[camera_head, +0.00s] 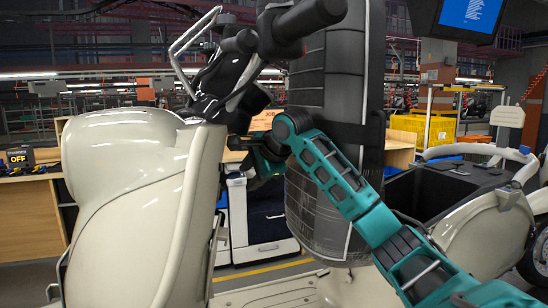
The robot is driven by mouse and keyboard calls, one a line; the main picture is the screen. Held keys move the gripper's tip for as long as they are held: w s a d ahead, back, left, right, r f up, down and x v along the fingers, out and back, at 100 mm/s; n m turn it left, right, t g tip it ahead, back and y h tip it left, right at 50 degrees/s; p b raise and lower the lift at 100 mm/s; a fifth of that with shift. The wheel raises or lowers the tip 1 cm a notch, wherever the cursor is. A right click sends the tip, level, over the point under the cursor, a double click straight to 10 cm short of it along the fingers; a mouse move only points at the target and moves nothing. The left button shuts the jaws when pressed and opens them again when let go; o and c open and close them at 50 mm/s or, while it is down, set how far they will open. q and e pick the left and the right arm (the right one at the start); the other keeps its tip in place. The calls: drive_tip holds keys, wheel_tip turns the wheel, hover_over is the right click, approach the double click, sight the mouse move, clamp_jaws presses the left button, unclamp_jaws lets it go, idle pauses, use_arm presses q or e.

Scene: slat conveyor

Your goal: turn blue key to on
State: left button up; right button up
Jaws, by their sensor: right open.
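A cream scooter front shield (140,200) stands at the left, with black handlebars (290,28) and dark steering parts above it. My right arm, teal and black, reaches in from the lower right. My right gripper (240,144) is open and close to the inner edge of the shield, below the handlebars. I cannot make out the blue key; the gripper and dark parts cover that area. Whether the gripper touches anything there cannot be told. My left gripper is not in view.
A tall dark ribbed seat-like part (325,85) stands behind my right arm. A cream scooter body with a dark open compartment (430,195) is at the right. A yellow crate (425,129) stands behind.

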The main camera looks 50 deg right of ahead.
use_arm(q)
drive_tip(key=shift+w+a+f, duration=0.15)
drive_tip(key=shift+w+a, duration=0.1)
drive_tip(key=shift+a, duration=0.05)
use_arm(e)
drive_tip(key=v, duration=1.9)
drive_tip(key=shift+f, duration=0.15)
